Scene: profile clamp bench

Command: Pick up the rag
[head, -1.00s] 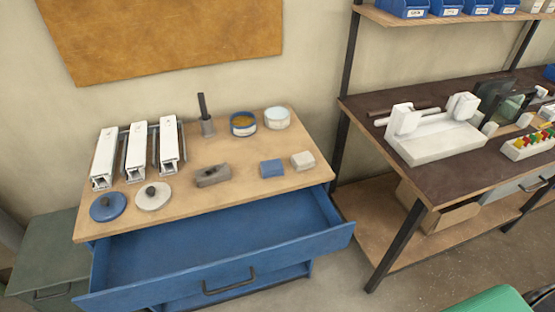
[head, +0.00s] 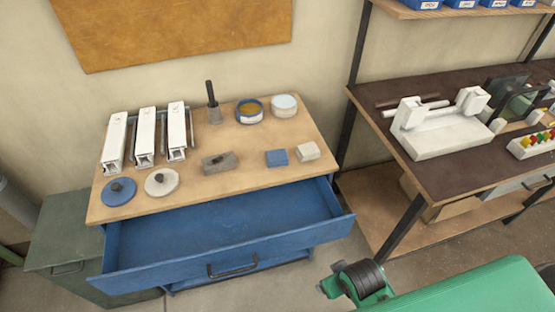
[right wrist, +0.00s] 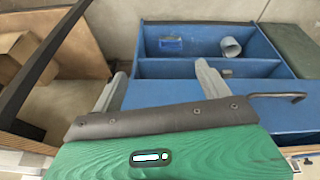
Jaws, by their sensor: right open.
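No thing is plainly a rag. Two small folded-looking blocks lie side by side near the right front of the wooden bench top: a blue one (head: 277,158) and a pale grey one (head: 308,151). I cannot tell which, if either, is the rag. My right gripper (right wrist: 161,72) is open and empty in the right wrist view, its two grey fingers apart in front of the blue cabinet. In the head view my green right arm enters at the lower right, well away from both blocks. My left gripper is in neither current view.
The blue drawer (head: 225,262) stands pulled out below the bench top. White profiles (head: 146,137), round lids (head: 162,182), a grey block (head: 219,163) and two tins (head: 249,112) share the top. A dark table (head: 450,176) with a white fixture stands right. Inside the cabinet are a blue box (right wrist: 171,44) and cup (right wrist: 230,47).

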